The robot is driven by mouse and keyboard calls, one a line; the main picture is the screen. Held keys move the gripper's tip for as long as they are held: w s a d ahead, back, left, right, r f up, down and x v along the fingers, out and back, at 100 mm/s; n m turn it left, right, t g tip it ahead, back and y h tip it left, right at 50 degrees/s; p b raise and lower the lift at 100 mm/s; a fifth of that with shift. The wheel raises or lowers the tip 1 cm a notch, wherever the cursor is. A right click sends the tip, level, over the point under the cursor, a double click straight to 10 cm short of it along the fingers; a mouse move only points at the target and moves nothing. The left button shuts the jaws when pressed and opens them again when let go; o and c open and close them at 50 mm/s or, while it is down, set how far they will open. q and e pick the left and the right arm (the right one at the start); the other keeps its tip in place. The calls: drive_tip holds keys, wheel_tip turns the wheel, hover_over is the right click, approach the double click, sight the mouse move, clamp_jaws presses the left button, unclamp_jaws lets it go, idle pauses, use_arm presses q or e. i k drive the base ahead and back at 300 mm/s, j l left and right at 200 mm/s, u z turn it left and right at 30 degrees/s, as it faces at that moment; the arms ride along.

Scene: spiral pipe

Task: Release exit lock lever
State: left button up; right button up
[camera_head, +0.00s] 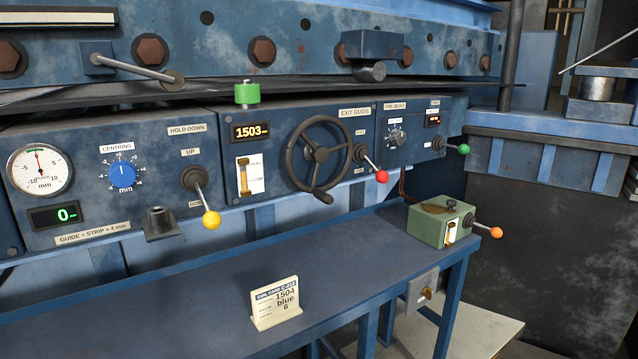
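The exit guide panel (279,190) is in the middle of the head view, with a label reading EXIT GUIDE. On its right side is a lever with a red knob (382,176), pointing down and to the right from its pivot (361,152). Small labels sit above and below that pivot, too small to read surely. A dark handwheel (319,155) is just left of the lever. The display (251,131) reads about 1503. A small vertical gauge (245,177) is under it. Neither of my grippers is in view.
A yellow-knob lever (211,220) is on the left panel, a green-knob lever (463,149) on the right. A green box (440,225) with an orange-knob lever (496,232) and a card (275,304) reading 1504, blue, 6 stand on the blue bench (190,300). Much of the bench is clear.

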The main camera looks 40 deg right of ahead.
sight(381, 177)
drive_tip(key=z, duration=1.75)
